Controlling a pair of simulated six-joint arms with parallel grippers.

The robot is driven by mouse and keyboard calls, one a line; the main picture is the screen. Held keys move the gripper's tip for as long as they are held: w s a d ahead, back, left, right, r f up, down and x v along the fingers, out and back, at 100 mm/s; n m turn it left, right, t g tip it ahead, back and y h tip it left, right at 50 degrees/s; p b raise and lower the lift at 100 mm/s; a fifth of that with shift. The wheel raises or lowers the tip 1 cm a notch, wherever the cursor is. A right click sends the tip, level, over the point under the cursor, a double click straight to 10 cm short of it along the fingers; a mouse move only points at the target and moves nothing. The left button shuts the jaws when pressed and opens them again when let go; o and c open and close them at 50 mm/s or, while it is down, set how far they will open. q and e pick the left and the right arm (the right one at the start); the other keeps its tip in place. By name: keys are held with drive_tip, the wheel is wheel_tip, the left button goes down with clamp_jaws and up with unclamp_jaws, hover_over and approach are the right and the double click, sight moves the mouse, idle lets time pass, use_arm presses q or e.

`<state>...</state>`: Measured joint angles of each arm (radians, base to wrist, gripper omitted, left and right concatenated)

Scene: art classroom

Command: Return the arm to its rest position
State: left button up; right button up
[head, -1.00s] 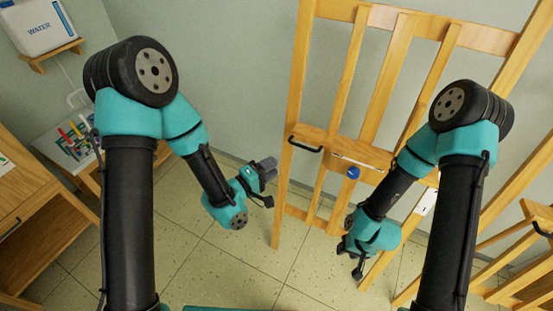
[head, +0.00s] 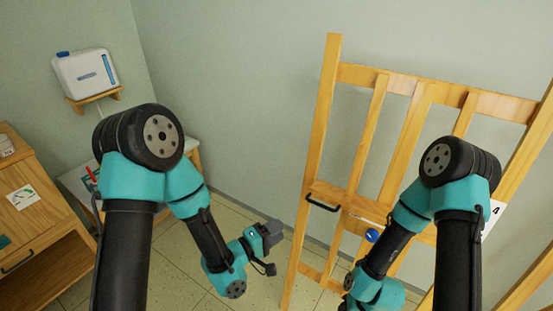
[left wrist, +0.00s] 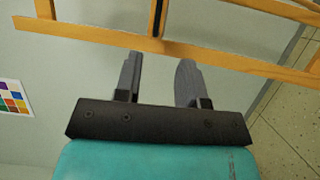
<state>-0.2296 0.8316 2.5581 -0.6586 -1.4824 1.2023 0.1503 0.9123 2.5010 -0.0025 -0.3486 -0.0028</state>
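My left gripper (head: 270,235) hangs low in the middle of the head view, to the left of the wooden easel and apart from it. In the left wrist view its two grey fingers (left wrist: 160,80) stand apart with nothing between them. My right arm (head: 405,230) bends down in front of the easel in the head view. Its gripper is cut off or hidden at the bottom edge, so its fingers cannot be seen.
A wooden easel (head: 318,150) with a black handle (head: 322,203) and a blue round thing (head: 372,235) stands at the right. A white water container (head: 85,73) sits on a wall shelf. A wooden cabinet (head: 40,215) is at left. Tiled floor (head: 175,285) lies below.

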use_arm(q)
drive_tip(key=s+a+f+m+g+y, duration=0.25)
drive_tip(key=a+f+y, duration=0.25)
drive_tip(key=a+f, duration=0.35)
drive_tip(key=s+a+f+m+g+y, duration=0.1)
drive_tip(key=s+a+f+g+y, duration=0.2)
drive_tip(key=a+f, duration=0.6)
drive_tip(key=s+a+f+m+g+y, duration=0.2)
drive_tip(key=s+a+f+g, duration=0.2)
drive_tip(key=s+f, duration=0.2)
drive_tip(key=shift+s+a+y, duration=0.15)
drive_tip(key=shift+s+y, duration=0.25)
drive_tip(key=shift+s, duration=0.65)
